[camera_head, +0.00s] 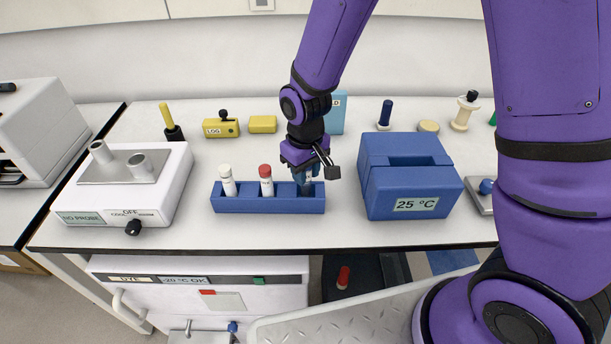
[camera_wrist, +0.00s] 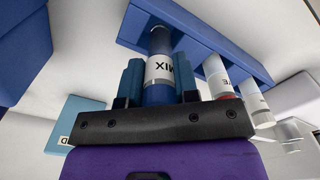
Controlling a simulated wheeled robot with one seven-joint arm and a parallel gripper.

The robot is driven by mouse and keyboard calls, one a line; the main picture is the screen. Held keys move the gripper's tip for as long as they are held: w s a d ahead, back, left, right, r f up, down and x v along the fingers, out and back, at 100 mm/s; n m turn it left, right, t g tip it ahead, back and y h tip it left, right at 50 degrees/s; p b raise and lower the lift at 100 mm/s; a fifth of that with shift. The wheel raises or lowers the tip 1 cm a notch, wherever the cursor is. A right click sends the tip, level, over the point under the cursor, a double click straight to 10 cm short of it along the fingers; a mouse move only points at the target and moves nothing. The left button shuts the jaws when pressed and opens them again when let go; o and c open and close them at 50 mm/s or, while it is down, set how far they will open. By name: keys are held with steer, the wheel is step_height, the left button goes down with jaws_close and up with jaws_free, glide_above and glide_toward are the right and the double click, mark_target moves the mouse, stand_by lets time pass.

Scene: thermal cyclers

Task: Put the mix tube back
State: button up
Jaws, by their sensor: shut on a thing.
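The mix tube (camera_wrist: 160,70) has a blue body or cap and a white label reading MIX. My gripper (camera_wrist: 160,84) is shut on it, with one finger on each side. In the head view my gripper (camera_head: 307,172) is over the right end of the blue rack (camera_head: 268,206). The tube's lower end meets the right-hand place of the rack; whether it is fully seated is hidden. The rack also shows in the wrist view (camera_wrist: 192,32). A white-capped tube (camera_head: 228,181) and a red-capped tube (camera_head: 266,181) stand in the rack to the left.
A blue 25 °C block (camera_head: 410,180) stands close to the right of the rack. A white device (camera_head: 125,185) with a knob stands at the left. Yellow blocks (camera_head: 263,124) and a light blue box (camera_head: 337,113) are behind. The bench front is clear.

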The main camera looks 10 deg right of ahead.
steer(key=shift+f, duration=0.85)
steer(key=shift+f, duration=0.2)
steer(key=o, duration=1)
steer(key=shift+r, duration=0.1)
